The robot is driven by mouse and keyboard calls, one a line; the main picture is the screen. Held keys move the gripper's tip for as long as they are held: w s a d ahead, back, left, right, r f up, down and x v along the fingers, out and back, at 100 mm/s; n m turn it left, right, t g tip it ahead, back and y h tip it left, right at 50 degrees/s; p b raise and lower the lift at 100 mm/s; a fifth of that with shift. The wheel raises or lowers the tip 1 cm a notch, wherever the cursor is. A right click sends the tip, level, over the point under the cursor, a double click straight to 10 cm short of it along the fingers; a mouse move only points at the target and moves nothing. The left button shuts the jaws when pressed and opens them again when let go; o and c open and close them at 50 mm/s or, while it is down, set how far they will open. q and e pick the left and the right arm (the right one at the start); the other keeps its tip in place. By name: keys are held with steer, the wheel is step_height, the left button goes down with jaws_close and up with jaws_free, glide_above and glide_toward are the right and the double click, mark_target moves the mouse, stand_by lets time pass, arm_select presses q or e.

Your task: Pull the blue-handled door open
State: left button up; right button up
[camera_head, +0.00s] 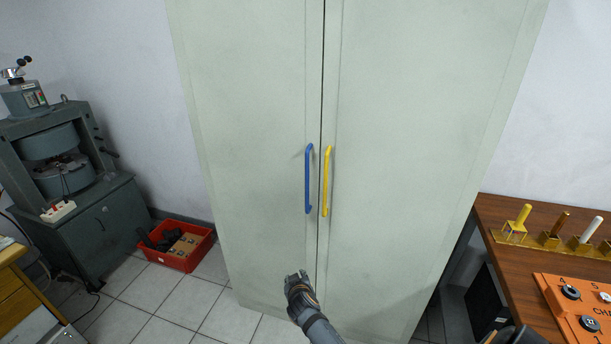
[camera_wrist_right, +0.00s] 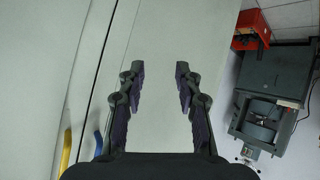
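A tall pale green cabinet shows two doors that look closed, with a thin dark seam between them. The blue handle (camera_head: 309,179) is a vertical bar on the left door (camera_head: 250,120), beside the seam. In the right wrist view the blue handle (camera_wrist_right: 98,143) shows at the lower left, partly cut off by the gripper body. My right gripper (camera_head: 297,278) is below the blue handle in the head view, apart from it. In the wrist view the right gripper (camera_wrist_right: 154,75) is open, with nothing between its fingers and the pale door behind. My left gripper is not in view.
A yellow handle (camera_head: 326,181) is on the right door (camera_head: 420,130), close to the blue one. A red bin (camera_head: 178,246) stands on the floor left of the cabinet, near a grey machine (camera_head: 75,190). A wooden table (camera_head: 505,212) with pegs stands at right.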

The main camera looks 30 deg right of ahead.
steer(key=w+d+r+m+t+h, duration=0.1)
steer(key=w+r+m+t+h, duration=0.1)
steer(key=r, duration=0.8)
steer(key=w+d+r+m+t+h, duration=0.1)
steer(key=w+d+r, duration=0.15)
steer(key=r, duration=0.85)
steer(key=m+h+b, duration=0.1)
steer(key=m+h, duration=0.3)
glide_toward(307, 167)
steer(key=shift+n+t+y, duration=0.3)
steer(key=shift+t, duration=0.2)
steer(key=p+x, duration=0.2)
steer(key=x, duration=0.7)
steer(key=shift+d, duration=0.4)
steer(key=shift+w+d+f, duration=0.1)
steer(key=shift+w+d, duration=0.3)
steer(key=shift+w, duration=0.1)
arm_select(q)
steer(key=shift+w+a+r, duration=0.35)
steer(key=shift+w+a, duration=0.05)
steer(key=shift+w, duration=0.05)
arm_select(e)
jaws_close()
